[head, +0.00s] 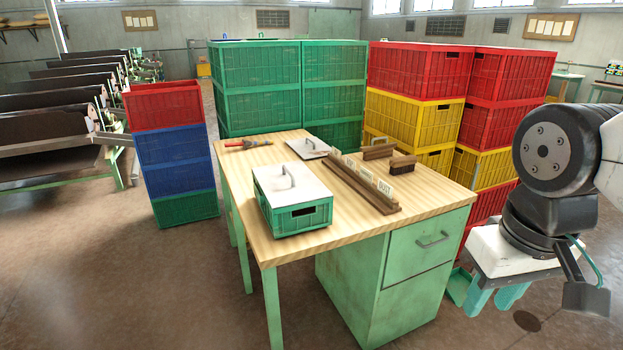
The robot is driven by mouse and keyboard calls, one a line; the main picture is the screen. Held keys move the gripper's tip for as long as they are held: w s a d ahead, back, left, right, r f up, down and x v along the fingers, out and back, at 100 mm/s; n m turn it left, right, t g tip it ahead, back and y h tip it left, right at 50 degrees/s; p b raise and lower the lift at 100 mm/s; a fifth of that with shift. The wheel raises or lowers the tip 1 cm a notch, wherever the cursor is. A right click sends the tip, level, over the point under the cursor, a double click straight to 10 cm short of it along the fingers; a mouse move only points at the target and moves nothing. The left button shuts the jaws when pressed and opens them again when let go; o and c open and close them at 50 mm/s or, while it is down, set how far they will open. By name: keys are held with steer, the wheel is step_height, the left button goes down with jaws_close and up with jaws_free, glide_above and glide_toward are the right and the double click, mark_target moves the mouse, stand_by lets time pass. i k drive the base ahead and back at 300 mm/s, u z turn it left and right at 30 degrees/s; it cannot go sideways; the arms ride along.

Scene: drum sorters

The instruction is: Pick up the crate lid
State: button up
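A white crate lid (308,187) with an upright grey handle covers a small green crate (300,219) at the front left of the wooden table. A second white lid (304,152) with a similar handle lies behind it, near the table's middle. My gripper (496,299) is at the right, beyond the table's right side, well apart from both lids. It points down, and its teal fingers look spread with nothing between them.
The wooden table (250,222) also holds a red-handled tool (249,143), a brown rack with label cards (362,187) and a brush (402,163). Tall stacks of green crates (262,68) and red crates (418,72) stand behind. Open floor lies at the front left.

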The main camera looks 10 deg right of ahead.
mark_target(283, 185)
steer(key=i, duration=1.6)
